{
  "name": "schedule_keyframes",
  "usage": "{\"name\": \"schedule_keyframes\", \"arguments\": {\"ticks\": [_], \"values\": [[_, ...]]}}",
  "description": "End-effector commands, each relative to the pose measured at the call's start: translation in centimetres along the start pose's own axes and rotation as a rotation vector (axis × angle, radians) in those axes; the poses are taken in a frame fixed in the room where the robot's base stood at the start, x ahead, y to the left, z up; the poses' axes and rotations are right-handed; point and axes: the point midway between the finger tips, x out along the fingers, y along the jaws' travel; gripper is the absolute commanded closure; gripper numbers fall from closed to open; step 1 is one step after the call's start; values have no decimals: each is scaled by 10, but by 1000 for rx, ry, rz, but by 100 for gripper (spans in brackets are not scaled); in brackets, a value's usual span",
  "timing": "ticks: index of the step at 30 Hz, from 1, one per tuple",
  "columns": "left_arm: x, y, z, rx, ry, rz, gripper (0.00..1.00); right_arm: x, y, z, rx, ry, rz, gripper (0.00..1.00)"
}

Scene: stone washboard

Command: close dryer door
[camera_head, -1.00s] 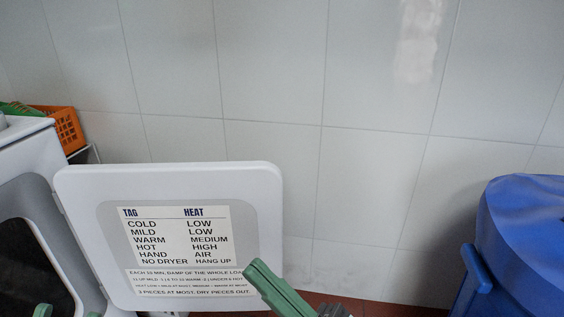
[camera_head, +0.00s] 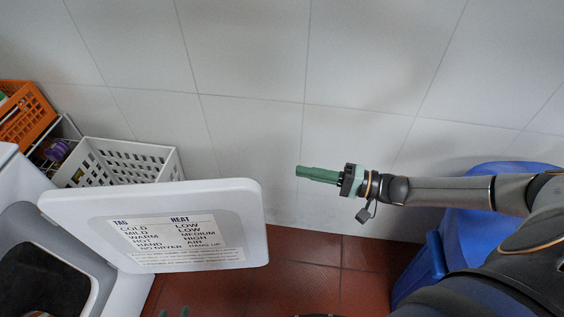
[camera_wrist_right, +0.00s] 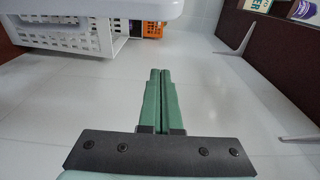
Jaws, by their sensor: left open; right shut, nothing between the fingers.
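The dryer door (camera_head: 80,205) is a white panel with a printed heat chart on its inner face. It stands wide open, joined at its left side to the white dryer (camera_head: 112,291), whose dark opening (camera_head: 40,270) shows at the lower left. My right gripper (camera_head: 299,171) is shut and empty, pointing left, apart from the door beyond its right end, near the wall. Its green fingers (camera_wrist_right: 160,72) are together in the right wrist view, where a white edge, probably the door (camera_wrist_right: 95,8), shows at the top left.
A white slotted basket (camera_head: 130,160) stands behind the door, with an orange basket (camera_head: 25,118) to its left. A blue bin (camera_head: 425,265) is at the right, partly behind my right arm. The tiled wall closes off the back. Red floor (camera_head: 300,280) is clear right of the door.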

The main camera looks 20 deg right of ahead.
Motion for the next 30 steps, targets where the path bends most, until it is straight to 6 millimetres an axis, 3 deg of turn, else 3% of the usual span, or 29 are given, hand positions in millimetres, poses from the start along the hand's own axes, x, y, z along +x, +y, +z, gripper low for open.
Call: {"name": "schedule_keyframes", "arguments": {"ticks": [14,21,30], "values": [[0,-1,0,0,3,-1,50,97,-1,2,-3,-4,-6,100],[-7,-4,-5,-1,6,-12,50,84,0,32,0,-3,-1,100],[-8,-6,-4,-1,7,-16,50,81,0,40,-4,-2,-2,100]]}}
